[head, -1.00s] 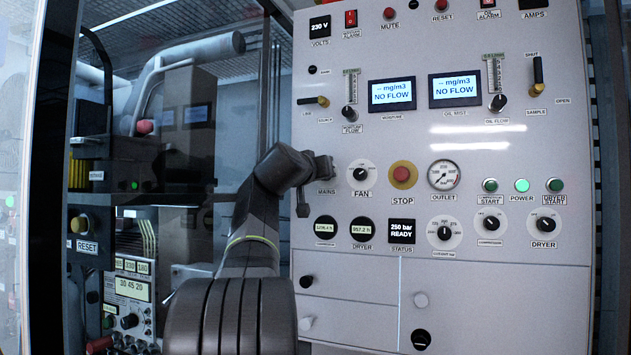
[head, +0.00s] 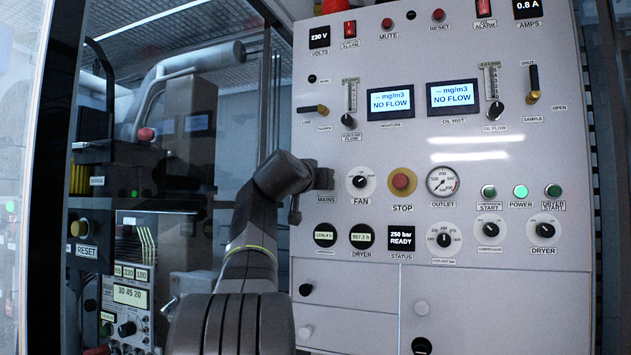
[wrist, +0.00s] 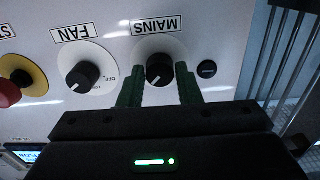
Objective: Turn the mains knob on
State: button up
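The mains knob (wrist: 159,70) is a black knob on a white round dial, under an upside-down MAINS label in the wrist view. My gripper (wrist: 160,76) has its two green fingers on either side of the knob, apart, with the knob between their tips. I cannot tell whether a finger touches it. In the head view my gripper (head: 324,179) is at the panel's left edge, just above the MAINS label (head: 327,198), and hides the knob.
The fan knob (wrist: 82,77) is beside the mains knob, with the red stop button (wrist: 20,82) beyond it. A small black round fitting (wrist: 207,69) sits on the other side. The grey panel (head: 460,290) holds several more knobs, displays and a lit green power lamp (head: 520,192).

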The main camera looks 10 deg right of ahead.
jog(key=o, duration=0.3)
jog(key=shift+a, duration=0.1)
jog(key=shift+s, duration=0.15)
jog(key=b+v, duration=0.3)
jog(key=v, duration=1.1)
jog(key=shift+r, duration=0.1)
jog(key=p+x, duration=0.3)
jog(key=x, duration=1.1)
